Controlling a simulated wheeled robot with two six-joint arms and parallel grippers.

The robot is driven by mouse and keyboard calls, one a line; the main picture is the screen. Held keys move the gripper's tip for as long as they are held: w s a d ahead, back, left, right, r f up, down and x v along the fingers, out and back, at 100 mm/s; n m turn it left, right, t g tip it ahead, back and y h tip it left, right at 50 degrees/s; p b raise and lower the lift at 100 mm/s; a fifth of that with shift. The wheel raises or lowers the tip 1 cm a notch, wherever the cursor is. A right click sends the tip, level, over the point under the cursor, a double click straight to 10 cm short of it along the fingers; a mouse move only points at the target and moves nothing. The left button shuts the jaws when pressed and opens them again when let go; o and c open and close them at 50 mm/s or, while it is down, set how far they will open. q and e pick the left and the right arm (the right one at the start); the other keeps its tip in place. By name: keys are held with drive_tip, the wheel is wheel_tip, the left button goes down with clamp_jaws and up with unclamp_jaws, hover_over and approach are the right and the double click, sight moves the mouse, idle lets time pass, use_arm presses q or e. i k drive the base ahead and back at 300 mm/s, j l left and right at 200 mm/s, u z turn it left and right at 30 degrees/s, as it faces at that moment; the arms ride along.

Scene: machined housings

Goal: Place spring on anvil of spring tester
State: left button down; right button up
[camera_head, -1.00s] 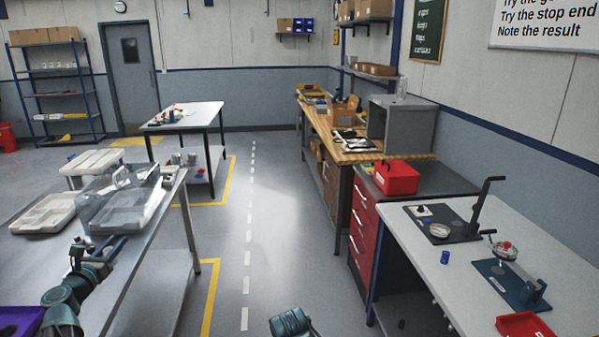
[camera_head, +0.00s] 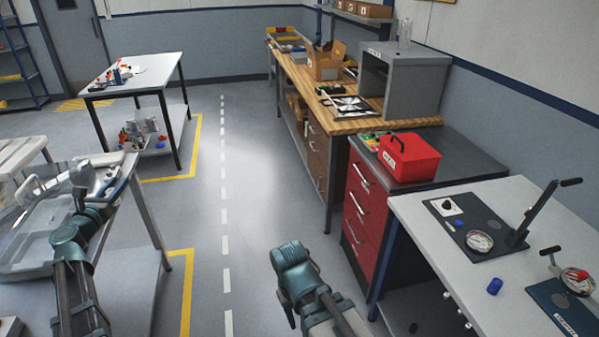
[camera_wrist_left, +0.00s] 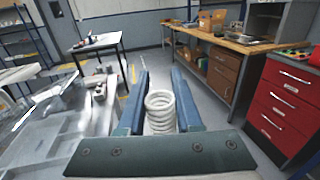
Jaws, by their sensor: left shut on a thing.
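My left gripper (camera_head: 79,198) is over the metal table at the left. In the left wrist view it (camera_wrist_left: 160,103) is shut on a pale coil spring (camera_wrist_left: 161,113), which stands roughly upright between the blue jaws. I cannot make out the spring in the head view. On the white bench at the right, a black-based lever device (camera_head: 490,228) has a dial and a raised handle. A blue-based device (camera_head: 570,305) with a dial is partly cut off. I cannot tell which one is the spring tester.
A small blue cylinder (camera_head: 495,286) stands on the white bench top (camera_head: 440,257). A red box (camera_head: 408,157) sits on the red drawer cabinet (camera_head: 358,222). A clear lidded case (camera_head: 35,235) lies on the left table. The aisle floor (camera_head: 255,200) between is clear.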

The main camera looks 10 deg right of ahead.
sight(495, 225)
drive_tip(key=i+j+z, duration=0.1)
drive_tip(key=i+z, duration=0.4)
drive_tip(key=i+j+z, duration=0.25)
drive_tip(key=z, duration=0.25)
drive_tip(key=i+j+z, duration=0.65)
drive_tip(key=z, duration=0.25)
drive_tip(key=i+j+z, duration=0.1)
drive_tip(key=j+z, duration=0.15)
drive_tip(key=z, duration=0.2)
drive_tip(key=j+z, duration=0.2)
drive_tip(key=z, duration=0.2)
drive_tip(key=j+z, duration=0.3)
drive_tip(key=z, duration=0.15)
drive_tip(key=i+j+z, duration=0.1)
drive_tip(key=j+z, duration=0.5)
drive_tip(key=z, duration=0.25)
drive_tip(key=j+z, duration=0.4)
